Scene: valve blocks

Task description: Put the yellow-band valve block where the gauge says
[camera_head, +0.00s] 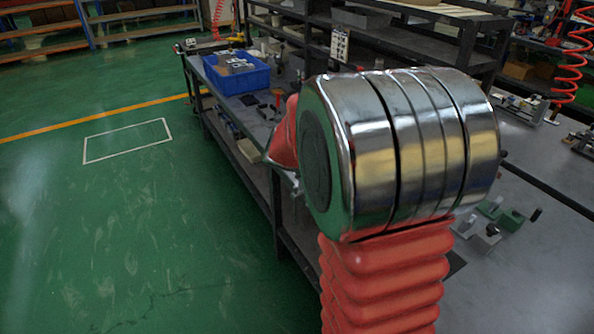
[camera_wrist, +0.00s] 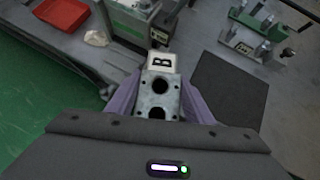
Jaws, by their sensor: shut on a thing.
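In the wrist view, my gripper (camera_wrist: 158,97) has its two purple fingers shut on a grey metal block (camera_wrist: 158,99) with dark round holes in its face. No yellow band can be made out on this block. A pale plate marked B (camera_wrist: 161,64) shows just past its far end; I cannot tell whether it touches the block. No gauge reading can be made out in either view. In the head view, my own arm covers much of the bench, and the gripper and held block are hidden.
The wrist view shows a dark square mat (camera_wrist: 227,88) at right, a green fixture (camera_wrist: 250,38) beyond it, a green device (camera_wrist: 132,20) at the top and a red tray (camera_wrist: 62,15).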

